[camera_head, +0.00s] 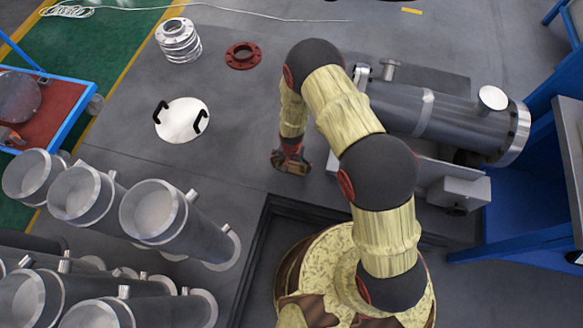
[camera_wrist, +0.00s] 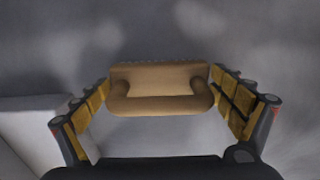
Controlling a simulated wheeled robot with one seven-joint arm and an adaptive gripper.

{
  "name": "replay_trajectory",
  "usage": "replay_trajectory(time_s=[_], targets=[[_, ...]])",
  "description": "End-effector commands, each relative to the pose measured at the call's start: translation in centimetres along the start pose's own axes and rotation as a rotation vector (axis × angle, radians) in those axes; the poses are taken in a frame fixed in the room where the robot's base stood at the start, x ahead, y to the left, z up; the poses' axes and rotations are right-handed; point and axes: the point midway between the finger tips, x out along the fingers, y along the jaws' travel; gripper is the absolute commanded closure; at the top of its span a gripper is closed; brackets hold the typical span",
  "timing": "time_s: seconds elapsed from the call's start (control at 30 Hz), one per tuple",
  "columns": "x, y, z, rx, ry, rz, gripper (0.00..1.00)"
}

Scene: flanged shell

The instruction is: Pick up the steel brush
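The steel brush (camera_wrist: 160,80) shows in the wrist view as a tan block with a rounded, loop-like handle. It lies on the grey floor, straight ahead of the palm. My gripper (camera_wrist: 159,88) is open, its two yellow-padded fingers spread wide with one tip near each end of the brush. I cannot tell whether the tips touch it. In the head view my gripper (camera_head: 291,162) points down at the floor, left of my arm. The brush is hidden or too small to make out there.
A pale block (camera_wrist: 40,125) stands left of the fingers in the wrist view. In the head view, a large flanged shell (camera_head: 440,118) lies to the right. A white disc with black handles (camera_head: 182,120), a red flange (camera_head: 243,56) and several pipe pieces (camera_head: 160,212) are at left.

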Motion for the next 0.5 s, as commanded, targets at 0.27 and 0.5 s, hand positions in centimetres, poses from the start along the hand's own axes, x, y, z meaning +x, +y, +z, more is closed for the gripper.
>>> replay_trajectory(time_s=[0.27, 0.5], targets=[[0.02, 0.02, 0.03, 0.000, -0.001, 0.000, 0.24], [0.03, 0.03, 0.04, 0.000, -0.001, 0.001, 0.38]])
